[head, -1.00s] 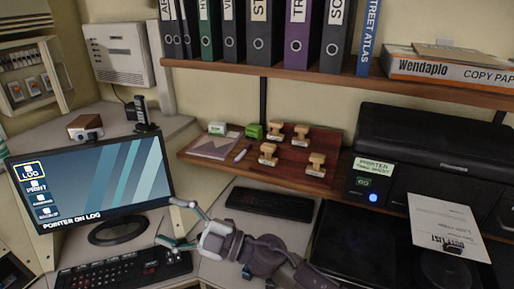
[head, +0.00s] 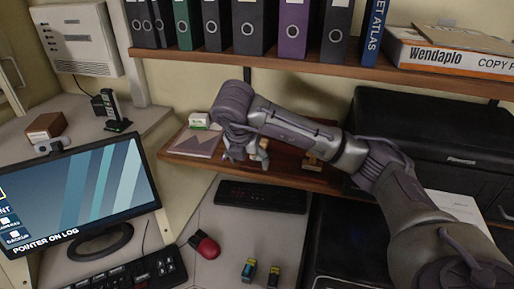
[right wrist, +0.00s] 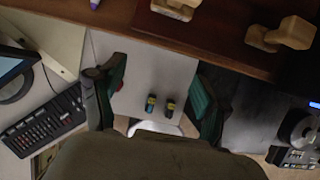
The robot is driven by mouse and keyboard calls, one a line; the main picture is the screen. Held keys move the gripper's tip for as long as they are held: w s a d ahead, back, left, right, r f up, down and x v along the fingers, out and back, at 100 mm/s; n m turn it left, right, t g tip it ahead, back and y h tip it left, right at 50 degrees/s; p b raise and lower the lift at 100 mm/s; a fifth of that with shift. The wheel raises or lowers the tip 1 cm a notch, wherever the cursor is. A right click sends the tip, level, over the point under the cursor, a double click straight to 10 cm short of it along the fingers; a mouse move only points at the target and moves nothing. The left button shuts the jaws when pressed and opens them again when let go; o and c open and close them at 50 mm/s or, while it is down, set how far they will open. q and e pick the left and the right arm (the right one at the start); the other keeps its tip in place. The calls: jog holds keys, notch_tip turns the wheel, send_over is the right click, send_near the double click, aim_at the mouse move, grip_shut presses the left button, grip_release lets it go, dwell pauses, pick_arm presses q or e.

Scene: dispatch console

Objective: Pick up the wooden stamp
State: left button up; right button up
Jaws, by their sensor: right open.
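Wooden stamps stand on the low brown shelf (head: 195,155). One stamp (head: 312,160) shows below my right forearm in the head view, and another (head: 264,155) is partly hidden beside my fingers. The right wrist view shows two pale wooden stamps, one (right wrist: 282,34) at the top right and one (right wrist: 177,8) cut by the top edge. My right gripper (head: 243,152) reaches down by the left part of the shelf. In the right wrist view its fingers (right wrist: 158,92) are apart with nothing between them touching them. My left gripper is out of view.
A binder shelf (head: 300,62) runs above my right arm. A black printer (head: 430,130) stands to the right. A monitor (head: 85,195) stands left.

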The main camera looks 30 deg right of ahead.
jog(key=w+d+p, duration=0.1)
jog(key=w+d, duration=0.2)
jog(key=shift+d, duration=0.25)
jog(key=w+d+p, duration=0.1)
jog(key=d, duration=0.1)
jog(key=w+d+p, duration=0.1)
jog(key=w+d, duration=0.1)
jog(key=shift+w+f+p, duration=0.15)
jog(key=shift+p, duration=0.15)
jog(key=shift+w+f, duration=0.1)
jog(key=shift+f, duration=0.35)
jog(key=c, duration=1.2)
